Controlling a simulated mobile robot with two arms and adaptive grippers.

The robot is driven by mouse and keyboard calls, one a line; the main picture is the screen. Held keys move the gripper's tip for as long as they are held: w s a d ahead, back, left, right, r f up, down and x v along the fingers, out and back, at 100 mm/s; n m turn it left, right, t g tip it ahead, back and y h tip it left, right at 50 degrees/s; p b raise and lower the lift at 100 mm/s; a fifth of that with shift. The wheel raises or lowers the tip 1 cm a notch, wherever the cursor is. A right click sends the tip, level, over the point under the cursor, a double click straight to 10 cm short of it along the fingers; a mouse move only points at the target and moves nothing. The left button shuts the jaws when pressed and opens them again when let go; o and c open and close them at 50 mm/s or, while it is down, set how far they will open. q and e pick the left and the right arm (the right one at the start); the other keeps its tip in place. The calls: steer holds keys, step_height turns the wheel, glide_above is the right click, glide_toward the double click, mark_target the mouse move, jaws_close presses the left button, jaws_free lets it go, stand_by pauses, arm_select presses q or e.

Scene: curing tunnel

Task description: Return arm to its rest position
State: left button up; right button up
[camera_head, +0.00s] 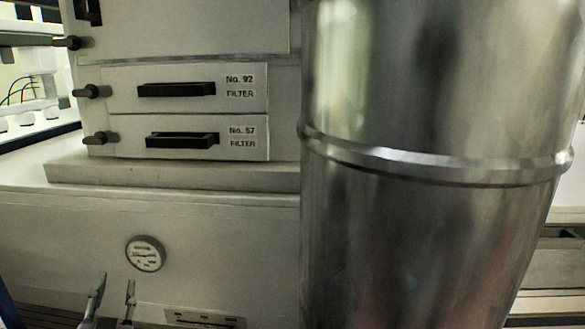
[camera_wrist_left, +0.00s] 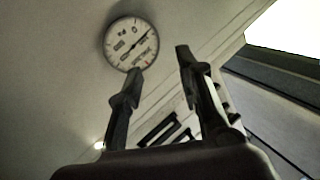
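My left gripper (camera_head: 113,290) shows at the bottom left of the head view, in front of the lower panel and below the round gauge. Its two fingers stand apart with nothing between them. In the left wrist view the same gripper (camera_wrist_left: 158,65) is open and empty, its fingers pointing toward the pale panel. The gripper's left finger overlaps the lower edge of the gauge in that view. My right gripper is in neither view.
A round gauge (camera_head: 146,253) sits on the lower panel (camera_head: 60,235). Above are filter drawers No. 92 (camera_head: 188,89) and No. 57 (camera_head: 182,139) with black handles and side knobs. A large metal cylinder (camera_head: 430,230) fills the right. A slotted plate (camera_head: 205,319) lies low.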

arm_select(q)
steer(key=s+d+f+g+h, duration=0.15)
steer(key=s+f+g, duration=0.4)
steer(key=f, duration=0.75)
steer(key=s+d+f+m+g+h, duration=0.1)
steer(key=s+d+f+g+h, duration=0.15)
steer(key=s+d+f, duration=0.35)
steer(key=s+d+f+g+h, duration=0.15)
steer(key=s+f+g, duration=0.25)
steer(key=s, duration=0.4)
steer(key=s+d+f+m+g+h, duration=0.1)
steer(key=s+d+f+g, duration=0.3)
steer(key=s, duration=0.3)
step_height(320, 180, down, 27)
steer(key=s, duration=0.1)
steer(key=s+a+f+g, duration=0.1)
steer(key=s+a+f, duration=0.2)
steer(key=s+f, duration=1.2)
steer(key=shift+s+a+f, duration=0.15)
steer(key=shift+s+f, duration=0.2)
steer(key=shift+s, duration=0.65)
steer(key=shift+y, duration=0.25)
steer(key=shift+w, duration=0.1)
